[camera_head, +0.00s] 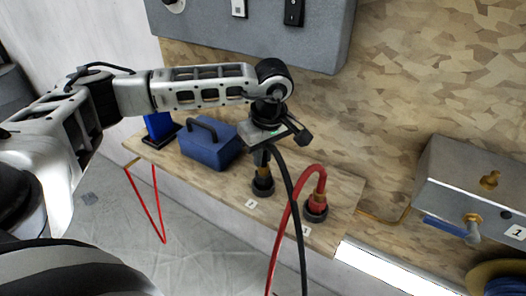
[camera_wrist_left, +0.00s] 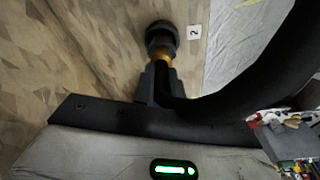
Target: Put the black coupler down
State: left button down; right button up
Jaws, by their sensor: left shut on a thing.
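My left gripper (camera_head: 262,153) points down over the wooden shelf and is shut on the black coupler, just above its brass collar (camera_head: 263,172). In the left wrist view the left gripper's fingers (camera_wrist_left: 160,82) close on the coupler, with the brass collar (camera_wrist_left: 160,56) beyond them. The coupler's lower end meets a dark round holder (camera_head: 262,187) beside the label 2; it also shows in the wrist view (camera_wrist_left: 160,36). I cannot tell how deep the coupler sits in it. Its black hose (camera_head: 293,205) bends over and hangs off the shelf front. My right gripper is out of view.
A red hose (camera_head: 283,220) with its red coupler stands in a second dark holder (camera_head: 316,210) to the right. A blue box (camera_head: 210,150) with a handle is on the wooden shelf (camera_head: 225,190), left of the gripper. A grey metal box with a valve (camera_head: 470,175) is at right.

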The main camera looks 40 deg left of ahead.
aim_at(268, 177)
pick_arm(q)
jog(key=shift+f+b, duration=0.3)
jog(key=shift+f, duration=0.1)
jog(key=c, duration=1.4)
grip_release()
jog(key=shift+r, duration=0.1)
jog(key=shift+c, duration=0.2)
jog(key=shift+r+p, duration=0.2)
jog(key=shift+p, duration=0.1)
jog(key=shift+r, duration=0.25)
notch_tip(268, 177, up, 11)
jog(key=d+b, duration=0.1)
jog(key=shift+s+d+r, duration=0.15)
jog(key=shift+s+d, duration=0.15)
jog(key=shift+d, duration=0.1)
